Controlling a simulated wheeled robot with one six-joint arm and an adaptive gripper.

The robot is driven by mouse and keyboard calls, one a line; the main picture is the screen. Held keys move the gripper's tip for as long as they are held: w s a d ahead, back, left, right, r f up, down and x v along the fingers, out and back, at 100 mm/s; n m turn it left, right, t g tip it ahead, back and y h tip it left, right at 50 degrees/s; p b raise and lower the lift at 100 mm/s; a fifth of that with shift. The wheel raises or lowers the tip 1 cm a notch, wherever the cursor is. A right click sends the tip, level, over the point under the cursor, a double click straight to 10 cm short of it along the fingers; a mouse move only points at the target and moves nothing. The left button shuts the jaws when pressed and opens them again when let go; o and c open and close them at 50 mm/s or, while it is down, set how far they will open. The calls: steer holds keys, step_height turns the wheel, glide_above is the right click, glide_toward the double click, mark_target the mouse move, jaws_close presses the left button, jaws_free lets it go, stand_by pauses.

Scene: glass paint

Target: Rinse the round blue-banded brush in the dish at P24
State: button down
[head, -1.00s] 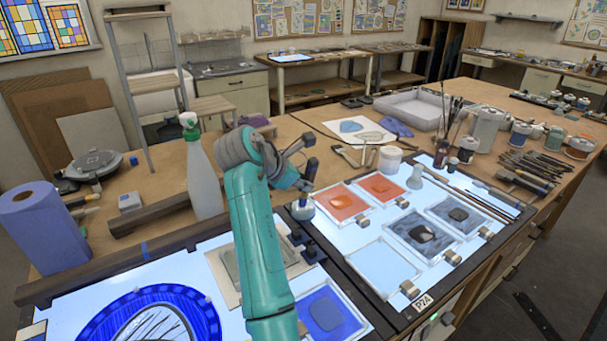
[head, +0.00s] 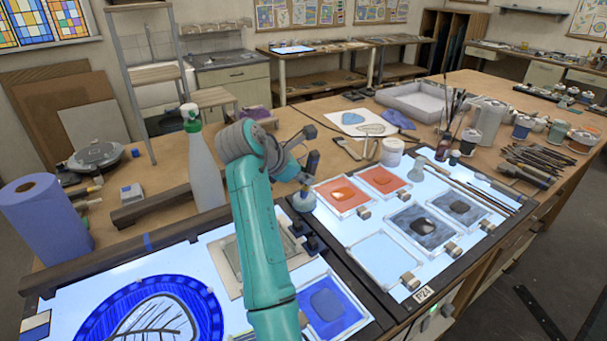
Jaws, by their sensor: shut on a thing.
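Two orange dishes (head: 342,193) and two grey dishes (head: 422,228) lie behind the clear dish. A blue dish (head: 328,305) is to its left. A spray bottle (head: 203,160) and a blue paper roll (head: 47,220) stand at left. A white jar (head: 392,153) is at the back.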

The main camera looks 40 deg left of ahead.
steer(key=shift+s+a, duration=0.1)
steer(key=shift+s, duration=0.2)
steer(key=shift+w, duration=0.6)
steer(key=shift+s, duration=0.1)
steer(key=shift+s, duration=0.5)
stand_by(1.5)
steer(key=shift+w, duration=0.15)
